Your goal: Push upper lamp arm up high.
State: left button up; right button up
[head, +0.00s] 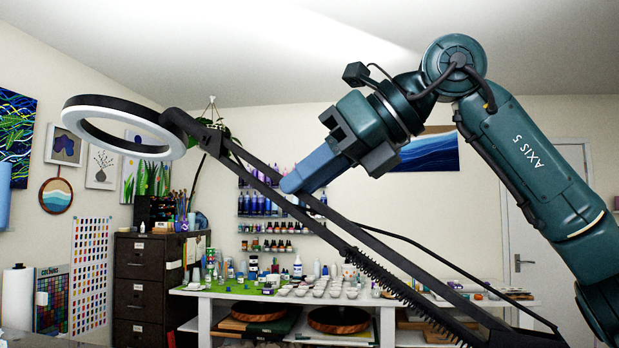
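The lamp has a white-edged ring head (170,150) at the upper left. Its upper arm (380,253) is a pair of dark parallel bars with a spring, sloping from the head joint down to the lower right. My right gripper (289,185) comes from the upper right with its blue fingers together and nothing seen between them. The fingertips overlap the upper bar in the picture; I cannot tell whether they touch it.
Behind the lamp stands a white worktable (205,325) with several small cups and bottles. A dark drawer cabinet (137,287) stands left of it. Shelves of bottles hang on the back wall. The space above the lamp arm, left of my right gripper, looks clear up to the ceiling.

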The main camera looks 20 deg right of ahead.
jog(key=shift+o, duration=0.9)
jog(key=v, duration=1.3)
jog(key=shift+d, duration=0.1)
